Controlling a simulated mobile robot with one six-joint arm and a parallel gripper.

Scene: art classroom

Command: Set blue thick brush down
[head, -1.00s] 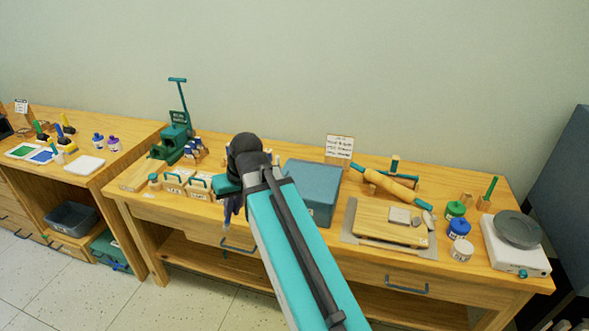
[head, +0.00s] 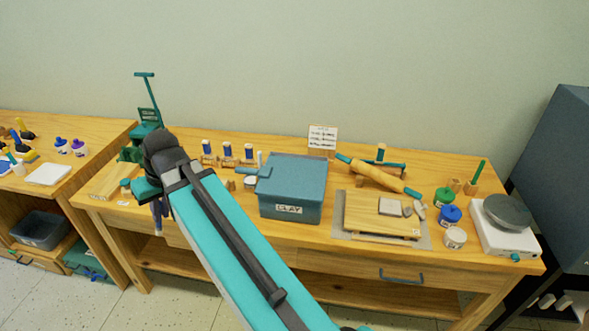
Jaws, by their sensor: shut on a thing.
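My gripper (head: 159,218) hangs at the end of my teal arm, over the left front part of the middle wooden table (head: 345,258). Its dark fingers point down and are partly hidden by the arm. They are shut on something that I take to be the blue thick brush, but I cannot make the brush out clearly. I cannot tell whether it touches the tabletop.
A blue clay box (head: 292,192) stands right of my arm. Several small blue-and-white items (head: 228,154) stand behind the arm. A rolling pin (head: 378,175), board (head: 375,215), jars (head: 451,215) and white scale-like device (head: 505,228) fill the right side.

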